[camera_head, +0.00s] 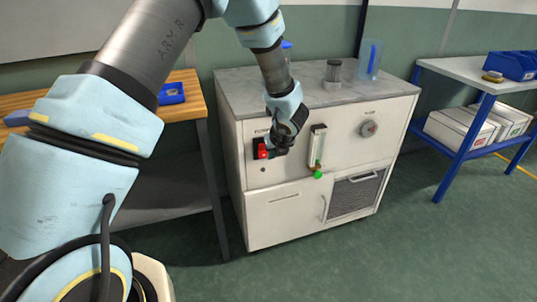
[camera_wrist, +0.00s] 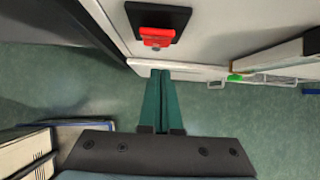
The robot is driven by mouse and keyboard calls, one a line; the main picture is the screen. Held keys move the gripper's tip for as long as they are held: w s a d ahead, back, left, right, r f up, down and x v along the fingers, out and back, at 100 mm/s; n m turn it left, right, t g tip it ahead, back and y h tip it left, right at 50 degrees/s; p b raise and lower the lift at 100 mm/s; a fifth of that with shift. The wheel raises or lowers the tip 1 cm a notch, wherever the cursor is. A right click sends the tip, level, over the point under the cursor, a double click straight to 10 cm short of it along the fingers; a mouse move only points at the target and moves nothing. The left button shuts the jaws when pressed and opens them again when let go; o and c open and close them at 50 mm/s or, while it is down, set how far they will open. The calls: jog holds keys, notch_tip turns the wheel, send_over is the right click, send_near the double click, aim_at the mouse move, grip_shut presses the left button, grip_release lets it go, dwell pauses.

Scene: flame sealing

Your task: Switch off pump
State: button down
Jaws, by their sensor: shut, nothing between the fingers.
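The pump switch is a red handle (camera_head: 262,152) on a black plate (camera_head: 256,144), on the upper left of the white cabinet's front (camera_head: 285,208). In the wrist view the red handle (camera_wrist: 156,37) stands out from the black plate (camera_wrist: 174,17), above my fingertips. My gripper (camera_head: 277,150) is just right of the switch in the head view and partly hides its plate. In the wrist view my gripper (camera_wrist: 160,73) has its two fingers together and empty. A small gap shows between the fingertips and the red handle, so they look apart.
Right of the switch are a flow meter (camera_head: 318,145) with a green knob (camera_head: 318,174) and a round dial (camera_head: 369,129). Jars and a blue item stand on the cabinet top. A wooden table (camera_head: 192,105) is left, a blue-legged table (camera_head: 465,70) right. Floor in front is clear.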

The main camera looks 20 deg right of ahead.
jog(key=s+f+v, duration=0.1)
jog(key=s+v, duration=0.1)
jog(key=v, duration=0.8)
jog(key=shift+w+f, duration=0.1)
jog(key=shift+f, duration=0.05)
